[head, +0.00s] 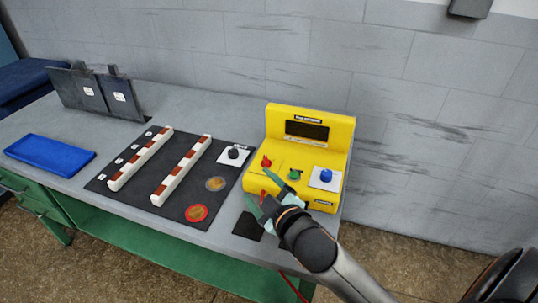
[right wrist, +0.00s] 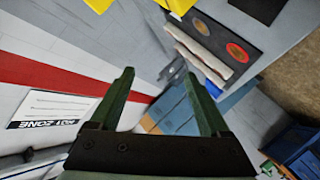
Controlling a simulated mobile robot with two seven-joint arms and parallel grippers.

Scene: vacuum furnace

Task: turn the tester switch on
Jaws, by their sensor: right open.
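The yellow tester (head: 340,155) stands on the grey bench near the wall, with a dark display (head: 307,130) on its upright face. Its sloped front carries a red part (head: 266,161), a green knob (head: 295,174) and a blue knob (head: 326,175) on a white plate. I cannot tell which of these is the switch. My right gripper (head: 256,184) is open and empty in front of the tester's left front corner, partly covering it. In the right wrist view its fingers (right wrist: 157,78) are apart, with yellow edges at the top. My left gripper is not in view.
A black mat (head: 170,205) left of the tester holds two striped bars (head: 181,170), two round discs and a black knob (head: 234,153) on a white plate. The wall (head: 400,100) is close behind.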

